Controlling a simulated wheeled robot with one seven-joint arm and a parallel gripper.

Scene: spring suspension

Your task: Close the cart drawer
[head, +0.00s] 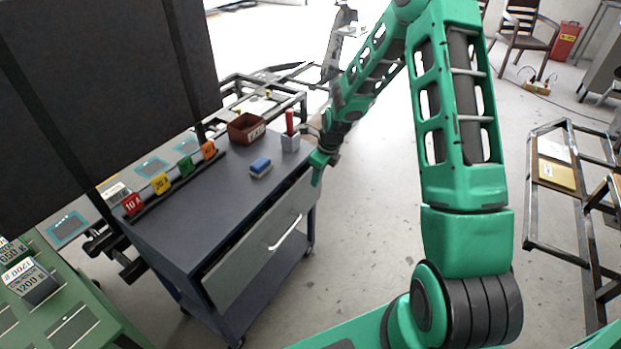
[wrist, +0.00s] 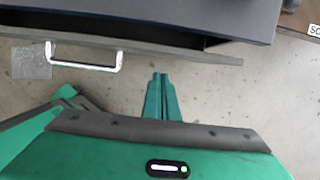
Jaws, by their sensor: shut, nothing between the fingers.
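The cart (head: 205,208) is a dark blue-grey cart on casters. Its drawer (head: 262,246) has a grey front with a silver handle (head: 285,232) and stands partly open; a dark gap shows behind the front. In the wrist view the drawer front (wrist: 190,52) runs across the top, with the handle (wrist: 85,66) to the left of my gripper. My gripper (wrist: 158,76) is shut and empty, its fingertips just in front of the drawer front, apart from it in the picture. In the head view my gripper (head: 317,172) is by the cart's far right corner, partly hidden by my arm.
On the cart top stand a brown bin (head: 246,129), a blue eraser-like block (head: 260,167), a grey holder (head: 291,143) with a red item, and several coloured tags. A dark panel (head: 100,80) rises behind. A metal frame (head: 565,190) stands at right. Floor between is clear.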

